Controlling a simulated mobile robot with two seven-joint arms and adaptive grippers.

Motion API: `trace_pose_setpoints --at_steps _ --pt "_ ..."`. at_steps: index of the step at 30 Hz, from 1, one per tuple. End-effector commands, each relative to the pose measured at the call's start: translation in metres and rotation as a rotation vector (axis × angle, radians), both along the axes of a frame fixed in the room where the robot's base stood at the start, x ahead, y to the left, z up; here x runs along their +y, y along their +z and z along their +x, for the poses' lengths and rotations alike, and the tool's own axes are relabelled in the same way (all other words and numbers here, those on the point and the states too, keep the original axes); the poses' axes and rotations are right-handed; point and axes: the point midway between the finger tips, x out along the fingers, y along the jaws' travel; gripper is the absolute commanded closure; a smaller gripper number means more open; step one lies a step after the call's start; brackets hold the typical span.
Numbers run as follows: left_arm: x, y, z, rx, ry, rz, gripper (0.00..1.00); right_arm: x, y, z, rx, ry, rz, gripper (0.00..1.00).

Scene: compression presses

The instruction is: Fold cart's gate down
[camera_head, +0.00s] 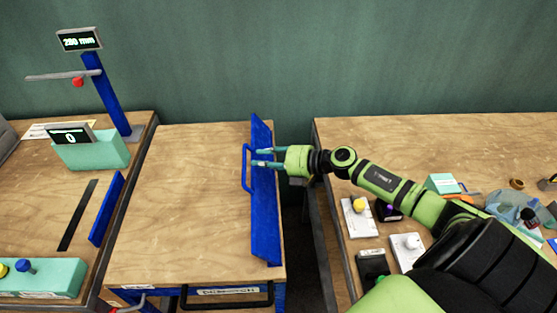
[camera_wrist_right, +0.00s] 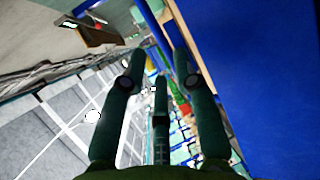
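The cart (camera_head: 185,190) has a wooden top, and its blue gate (camera_head: 264,215) stands upright along the right edge. A blue bar handle (camera_head: 247,168) is on the gate's left face. My right gripper (camera_head: 259,158) reaches in from the right across the gate's upper part, with its fingertips close to the handle. In the right wrist view the fingers (camera_wrist_right: 160,80) are spread apart. A large blue surface, apparently the gate (camera_wrist_right: 265,70), fills the right side there, and a thin blue bar shows between the fingers. I cannot tell whether they touch it. My left gripper is out of view.
A table on the right holds white and black boxes with knobs (camera_head: 358,217) and a clear bluish object (camera_head: 515,207). A left bench carries a blue post with a display (camera_head: 79,40) and a teal control box (camera_head: 45,277). The cart top is clear.

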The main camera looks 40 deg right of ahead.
Motion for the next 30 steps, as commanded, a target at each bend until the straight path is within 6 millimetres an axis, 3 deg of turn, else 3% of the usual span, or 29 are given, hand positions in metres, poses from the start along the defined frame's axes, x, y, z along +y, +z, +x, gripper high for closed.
trace_pose_setpoints --at_steps 3,9,21,22,24,26,30 --pt "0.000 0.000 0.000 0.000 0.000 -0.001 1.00 -0.012 0.005 -0.019 0.003 0.003 -0.003 0.70" --pt "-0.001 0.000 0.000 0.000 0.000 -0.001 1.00 -0.024 0.011 -0.036 0.004 0.002 -0.001 0.70" --pt "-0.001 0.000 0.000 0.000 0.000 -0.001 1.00 -0.028 0.015 -0.041 0.001 0.002 0.000 0.70" --pt "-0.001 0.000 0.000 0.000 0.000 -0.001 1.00 -0.027 0.015 -0.041 0.001 0.002 0.000 0.74" --pt "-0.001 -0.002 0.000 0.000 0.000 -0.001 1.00 -0.027 0.013 -0.041 0.007 0.003 0.008 1.00" --pt "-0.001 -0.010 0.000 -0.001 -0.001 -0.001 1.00 -0.027 0.008 -0.041 0.032 0.008 0.043 1.00" --pt "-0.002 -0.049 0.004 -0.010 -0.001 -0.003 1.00 -0.025 -0.011 -0.042 0.205 0.033 0.265 1.00"
